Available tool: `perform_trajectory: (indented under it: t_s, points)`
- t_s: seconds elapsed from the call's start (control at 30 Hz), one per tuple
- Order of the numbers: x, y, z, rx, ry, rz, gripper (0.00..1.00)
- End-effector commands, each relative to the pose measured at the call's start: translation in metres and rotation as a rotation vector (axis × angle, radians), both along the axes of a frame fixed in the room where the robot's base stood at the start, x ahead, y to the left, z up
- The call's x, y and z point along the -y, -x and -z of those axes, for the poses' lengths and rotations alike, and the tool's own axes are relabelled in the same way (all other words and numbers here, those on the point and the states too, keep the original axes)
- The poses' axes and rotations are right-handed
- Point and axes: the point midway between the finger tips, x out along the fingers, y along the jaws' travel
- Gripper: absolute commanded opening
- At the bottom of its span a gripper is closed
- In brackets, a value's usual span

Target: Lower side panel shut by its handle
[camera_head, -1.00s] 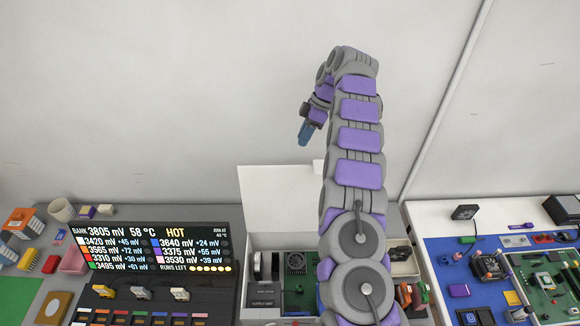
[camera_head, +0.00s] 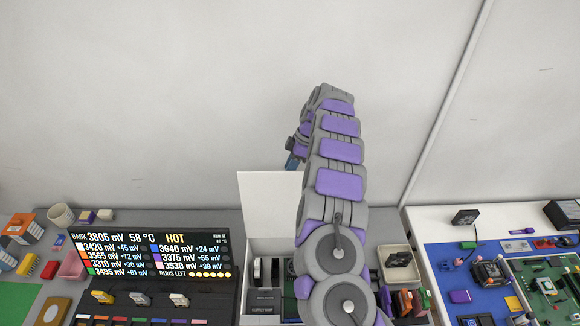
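The white side panel (camera_head: 266,200) stands raised, upright at the back of the open PC case (camera_head: 253,245). Inside the case, dark parts and a bit of green board show; my arm hides its right part. The panel's handle is not visible now, with my arm in front of the panel's right side. My gripper (camera_head: 292,161) is at the end of my grey and purple arm, at the panel's top right edge in the picture. Its bluish tip points down. I cannot tell whether it touches the panel or whether its fingers are open.
A black battery display (camera_head: 150,256) with several colored slots stands left of the case. A beige tray (camera_head: 398,262) with a small fan is at right. A blue mat (camera_head: 450,257) with electronics lies farther right.

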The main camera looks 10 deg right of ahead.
Motion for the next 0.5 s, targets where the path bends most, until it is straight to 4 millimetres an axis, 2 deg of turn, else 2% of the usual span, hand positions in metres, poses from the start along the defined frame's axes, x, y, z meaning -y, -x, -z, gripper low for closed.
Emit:
perform_trajectory:
  t_s: [0.37, 0.5]
  points:
    - [-0.0028, 0.001, 0.0063, -0.001, 0.0, 0.0, 0.25]
    - [-0.0026, 0.0009, 0.0063, -0.001, 0.0, 0.0, 0.14]
